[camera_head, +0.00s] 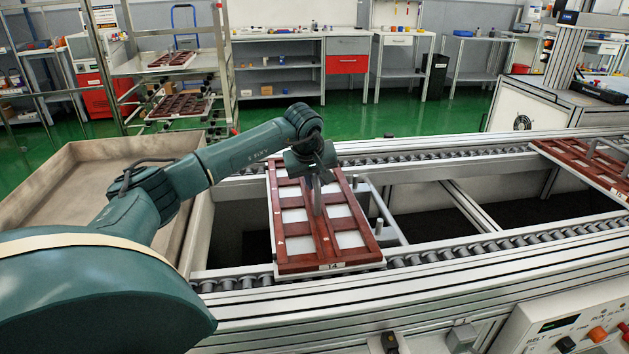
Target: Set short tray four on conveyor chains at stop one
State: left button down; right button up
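A red-brown tray (282,246) with pale square openings lies across the conveyor, its far end by the far roller chain (440,155) and its near end at the near roller chain (500,243). Its front edge carries a small label that looks like "14". My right gripper is not in view.
Metal pegs (380,226) and a grey frame (388,205) stand just right of the tray. Another red-brown tray (580,165) lies at the far right. A beige bin (75,185) is at left, behind my arm. A control panel (575,330) is at lower right.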

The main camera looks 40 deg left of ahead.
pick_arm(q)
jog(key=c, duration=1.4)
grip_release()
jog(key=shift+s+r, duration=0.15)
jog(key=shift+r, duration=0.3)
jog(key=p+v, duration=0.1)
jog(key=v, duration=1)
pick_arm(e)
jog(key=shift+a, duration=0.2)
pick_arm(q)
jog(key=shift+s+d, duration=0.1)
jog(key=shift+d, duration=0.05)
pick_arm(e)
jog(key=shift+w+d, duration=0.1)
